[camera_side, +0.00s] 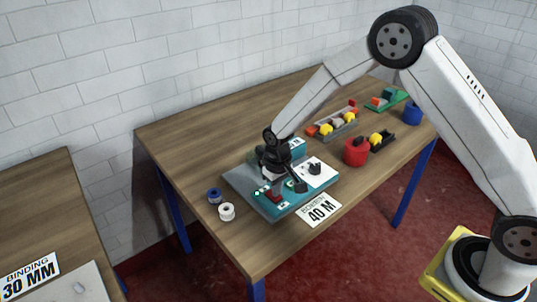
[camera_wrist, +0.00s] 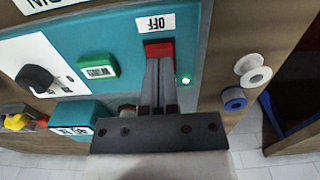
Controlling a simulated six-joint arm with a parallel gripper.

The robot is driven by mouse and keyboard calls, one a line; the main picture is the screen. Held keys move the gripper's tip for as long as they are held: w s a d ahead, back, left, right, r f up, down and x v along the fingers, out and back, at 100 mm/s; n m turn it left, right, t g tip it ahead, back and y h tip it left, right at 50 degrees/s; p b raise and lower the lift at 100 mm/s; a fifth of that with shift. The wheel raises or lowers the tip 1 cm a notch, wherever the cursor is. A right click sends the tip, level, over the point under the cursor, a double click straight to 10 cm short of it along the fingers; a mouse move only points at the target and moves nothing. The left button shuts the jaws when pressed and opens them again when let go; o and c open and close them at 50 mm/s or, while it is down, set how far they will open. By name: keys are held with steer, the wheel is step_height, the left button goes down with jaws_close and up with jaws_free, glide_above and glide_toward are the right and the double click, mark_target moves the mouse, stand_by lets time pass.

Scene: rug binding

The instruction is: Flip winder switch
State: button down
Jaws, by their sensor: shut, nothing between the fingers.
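The winder's teal control panel (camera_wrist: 212,22) fills the upper part of the wrist view; in the side view the winder (camera_side: 245,188) sits on the wooden table. The red switch also shows in the side view (camera_side: 276,198). A small green light (camera_wrist: 186,80) beside it glows. My gripper (camera_wrist: 159,62) is shut and empty, with its fingertips at the switch's lower edge. I cannot tell whether they touch it. The fingers hide what lies beneath them.
A black knob (camera_wrist: 35,77) on a white plate and a green display (camera_wrist: 98,66) sit left of the switch. A white spool (camera_side: 226,211) and a blue spool (camera_side: 214,196) stand by the panel. Red (camera_side: 356,153) and blue (camera_side: 412,114) cylinders and parts trays stand farther back.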

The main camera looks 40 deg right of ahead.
steer(key=shift+f, duration=0.5)
stand_by(0.4)
steer(key=shift+r, duration=3.5)
steer(key=shift+r, duration=0.1)
steer(key=shift+s+d+r, duration=0.1)
steer(key=shift+s+d, duration=0.05)
steer(key=shift+s, duration=0.05)
steer(key=s+d+r+t, duration=0.1)
steer(key=s+d+r, duration=0.1)
steer(key=s, duration=0.7)
steer(key=s+d+r+t, duration=0.1)
steer(key=s+d+r, duration=0.2)
steer(key=s, duration=0.6)
steer(key=shift+d+r+t, duration=0.25)
steer(key=shift+d+t, duration=0.05)
steer(key=shift+d, duration=0.3)
